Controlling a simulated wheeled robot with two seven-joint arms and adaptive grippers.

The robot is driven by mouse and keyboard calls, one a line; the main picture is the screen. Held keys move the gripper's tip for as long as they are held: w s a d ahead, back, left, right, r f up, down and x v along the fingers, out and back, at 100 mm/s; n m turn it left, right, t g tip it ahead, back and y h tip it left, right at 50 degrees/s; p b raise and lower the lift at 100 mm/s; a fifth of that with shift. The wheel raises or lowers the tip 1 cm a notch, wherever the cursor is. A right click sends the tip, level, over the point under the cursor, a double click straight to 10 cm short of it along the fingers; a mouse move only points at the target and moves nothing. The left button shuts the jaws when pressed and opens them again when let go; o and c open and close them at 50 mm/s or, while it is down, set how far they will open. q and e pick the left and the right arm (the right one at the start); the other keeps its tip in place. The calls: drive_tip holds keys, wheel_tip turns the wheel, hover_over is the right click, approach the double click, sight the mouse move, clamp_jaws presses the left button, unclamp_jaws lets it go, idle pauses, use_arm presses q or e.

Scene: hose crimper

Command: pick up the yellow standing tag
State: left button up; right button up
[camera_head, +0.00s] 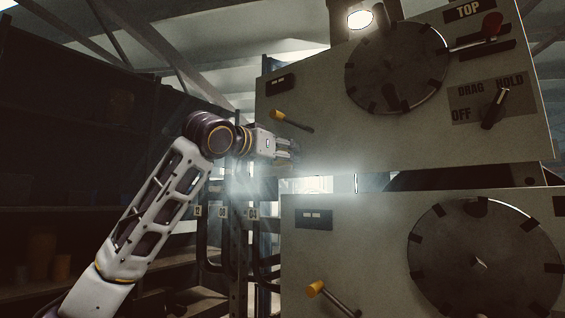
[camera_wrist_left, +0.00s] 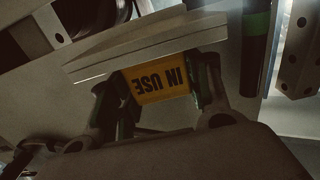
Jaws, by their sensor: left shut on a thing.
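The yellow tag (camera_wrist_left: 157,82), with the dark words "IN USE" upside down, shows in the left wrist view. It sits between the two fingers of my left gripper (camera_wrist_left: 160,98), which is shut on it. A pale flat slab or ledge lies just beyond the tag and hides its far edge. In the head view my left gripper (camera_head: 288,150) reaches in from the left, beside the lower edge of the upper machine panel; the tag cannot be made out there. My right gripper is not in view.
The upper panel (camera_head: 330,110) has a yellow-tipped lever (camera_head: 291,121) just above my left gripper, a large dial (camera_head: 397,67) and a selector knob (camera_head: 494,108). The lower panel (camera_head: 375,235) has another yellow-tipped lever (camera_head: 332,298). Dark shelving (camera_head: 75,150) stands at the left.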

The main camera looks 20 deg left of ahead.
use_arm(q)
drive_tip(key=shift+r, duration=0.15)
drive_tip(key=shift+r, duration=0.85)
drive_tip(key=shift+r+b, duration=0.35)
drive_tip(key=shift+r, duration=0.35)
drive_tip(key=shift+s+a+r, duration=0.1)
drive_tip(key=shift+s, duration=0.1)
drive_tip(key=b+v, duration=0.5)
drive_tip(key=v, duration=1.2)
drive_tip(key=shift+s, duration=0.3)
